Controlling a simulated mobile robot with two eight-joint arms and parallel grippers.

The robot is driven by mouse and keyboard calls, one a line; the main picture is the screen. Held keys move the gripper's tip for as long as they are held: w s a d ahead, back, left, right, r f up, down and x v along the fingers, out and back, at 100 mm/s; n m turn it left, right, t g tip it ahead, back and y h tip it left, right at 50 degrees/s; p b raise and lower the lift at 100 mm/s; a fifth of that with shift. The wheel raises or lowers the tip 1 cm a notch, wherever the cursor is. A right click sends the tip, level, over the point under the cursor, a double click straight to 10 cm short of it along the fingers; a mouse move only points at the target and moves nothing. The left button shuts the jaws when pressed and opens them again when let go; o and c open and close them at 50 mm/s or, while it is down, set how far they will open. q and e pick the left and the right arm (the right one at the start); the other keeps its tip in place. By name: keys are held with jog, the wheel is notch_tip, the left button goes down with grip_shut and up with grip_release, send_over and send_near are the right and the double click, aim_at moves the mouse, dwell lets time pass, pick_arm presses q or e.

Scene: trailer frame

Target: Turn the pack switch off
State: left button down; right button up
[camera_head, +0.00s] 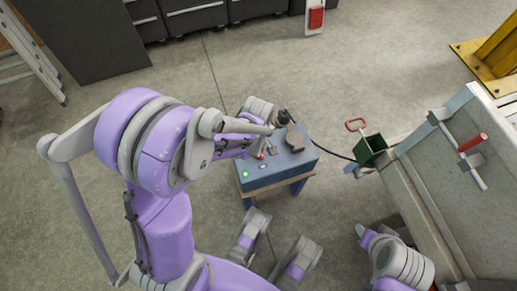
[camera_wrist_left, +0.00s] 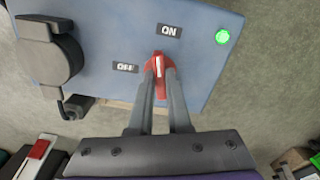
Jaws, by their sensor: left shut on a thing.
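The blue pack (camera_head: 262,178) stands on a small low table in the head view. Its red switch knob (camera_wrist_left: 159,57) shows in the left wrist view, with a white pointer line running up toward the ON label (camera_wrist_left: 169,30). The OFF label (camera_wrist_left: 125,67) is to the knob's left. A green lamp (camera_wrist_left: 222,36) is lit at the top right of the face. My left gripper (camera_wrist_left: 160,75) is shut on the knob, with one finger on each side. My right arm (camera_head: 403,262) is at the lower right, its jaws not clear.
A dark fixture (camera_wrist_left: 50,58) with a grey clamp sits on the pack's left in the wrist view. A black cable (camera_head: 335,153) runs from the pack to the green box (camera_head: 370,149) by the trailer frame (camera_head: 435,185). Floor around the table is mostly clear.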

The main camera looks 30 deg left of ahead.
pick_arm(q)
jog(key=shift+n, duration=0.9)
jog(key=n, duration=0.3)
jog(key=shift+n+b, duration=0.3)
jog(key=shift+n, duration=0.8)
jog(key=shift+n, duration=0.6)
jog(key=n, duration=0.4)
